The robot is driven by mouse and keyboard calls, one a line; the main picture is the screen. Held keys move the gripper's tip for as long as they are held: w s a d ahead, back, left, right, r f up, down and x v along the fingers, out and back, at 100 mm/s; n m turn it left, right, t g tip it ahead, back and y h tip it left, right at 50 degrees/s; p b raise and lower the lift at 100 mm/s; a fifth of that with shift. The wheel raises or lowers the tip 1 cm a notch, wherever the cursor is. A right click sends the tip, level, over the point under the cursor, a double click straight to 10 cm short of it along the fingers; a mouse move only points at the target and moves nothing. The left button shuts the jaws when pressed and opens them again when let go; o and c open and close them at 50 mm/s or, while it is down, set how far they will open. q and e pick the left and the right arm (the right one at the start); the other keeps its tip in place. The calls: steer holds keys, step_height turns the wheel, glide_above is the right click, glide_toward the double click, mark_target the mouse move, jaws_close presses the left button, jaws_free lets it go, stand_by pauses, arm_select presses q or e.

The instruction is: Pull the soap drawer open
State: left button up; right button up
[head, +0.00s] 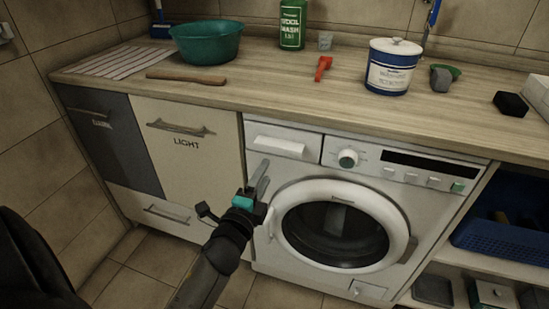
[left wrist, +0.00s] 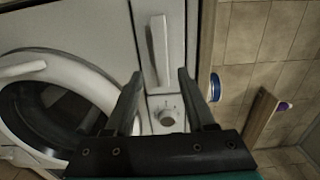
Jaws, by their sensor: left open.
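The soap drawer (head: 282,142) is the white panel at the upper left of the washing machine (head: 300,173), with a long raised handle (head: 279,145). It looks shut, flush with the front. My left gripper (head: 261,173) is in front of the machine, below the drawer and left of the round door. In the left wrist view its fingers (left wrist: 158,77) are open and empty. The drawer handle (left wrist: 158,50) shows beyond and between the fingertips, apart from them as far as I can tell. My right gripper is not in view.
The dial (head: 348,158) sits right of the drawer; the round door (head: 340,225) bulges below. A wooden worktop (head: 270,92) overhangs the machine. Laundry cabinets (head: 185,155) stand at left, and a blue basket (head: 500,238) is on the right shelf.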

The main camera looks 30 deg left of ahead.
mark_target(277, 153)
arm_select(q)
steer(key=b+x, duration=0.1)
steer(key=x, duration=0.5)
steer(key=shift+w+a, duration=0.1)
steer(key=shift+w, duration=0.1)
steer(key=shift+x, duration=0.8)
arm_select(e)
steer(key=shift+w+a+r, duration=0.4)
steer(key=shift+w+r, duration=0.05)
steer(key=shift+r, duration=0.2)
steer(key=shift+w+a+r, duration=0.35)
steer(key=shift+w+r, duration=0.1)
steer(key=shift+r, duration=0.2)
arm_select(q)
steer(key=c, duration=0.8)
steer(key=shift+f, duration=0.1)
jaws_close()
steer(key=shift+s+f, duration=0.15)
steer(key=shift+f, duration=0.05)
